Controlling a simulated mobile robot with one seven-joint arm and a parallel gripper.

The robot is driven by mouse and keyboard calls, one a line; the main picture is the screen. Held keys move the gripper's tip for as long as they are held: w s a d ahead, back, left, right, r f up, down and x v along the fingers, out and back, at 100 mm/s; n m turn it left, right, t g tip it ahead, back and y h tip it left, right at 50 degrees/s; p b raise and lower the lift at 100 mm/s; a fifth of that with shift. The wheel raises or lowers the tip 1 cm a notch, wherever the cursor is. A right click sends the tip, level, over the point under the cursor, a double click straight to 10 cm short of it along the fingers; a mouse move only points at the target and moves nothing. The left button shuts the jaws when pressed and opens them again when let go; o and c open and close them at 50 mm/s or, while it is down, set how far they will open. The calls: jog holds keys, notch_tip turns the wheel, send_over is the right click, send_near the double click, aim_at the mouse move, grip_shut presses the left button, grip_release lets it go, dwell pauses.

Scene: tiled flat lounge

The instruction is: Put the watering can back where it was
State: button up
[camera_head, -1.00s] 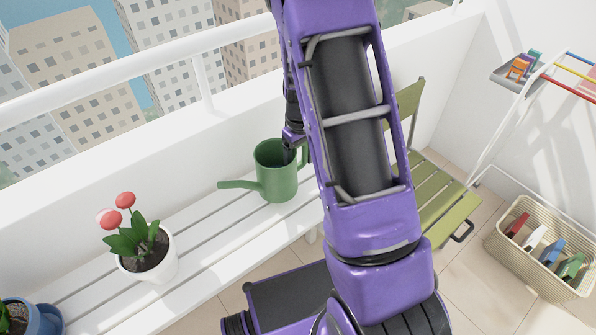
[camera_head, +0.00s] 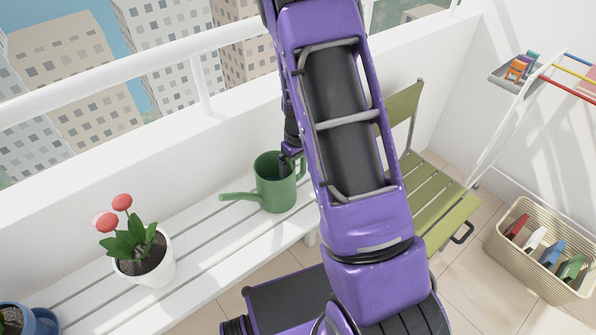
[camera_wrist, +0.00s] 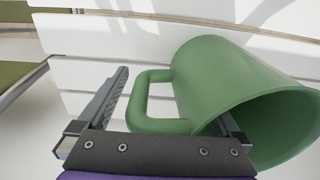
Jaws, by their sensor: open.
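The green watering can (camera_head: 277,190) stands upright on the white slatted bench (camera_head: 205,235), its spout pointing left in the head view. In the wrist view the can (camera_wrist: 225,75) fills the right side, with its handle towards the left. My gripper (camera_wrist: 174,97) is open around the can's handle side. One finger is outside, left of the handle; the other reaches into the can's mouth and is partly hidden by the rim. In the head view my gripper (camera_head: 290,152) is at the can's rim, partly hidden by my arm.
A white pot with red flowers (camera_head: 150,268) stands on the bench to the left, with a blue pot (camera_head: 22,318) beyond it. A green folding chair (camera_head: 435,200) is to the right. A basket (camera_head: 540,255) and drying rack (camera_head: 540,75) stand farther right. The white parapet (camera_head: 130,195) runs behind the bench.

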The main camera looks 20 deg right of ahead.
jog(key=shift+r, duration=0.1)
notch_tip(320, 180, up, 12)
jog(key=shift+r+p, duration=0.1)
jog(key=shift+p, duration=0.9)
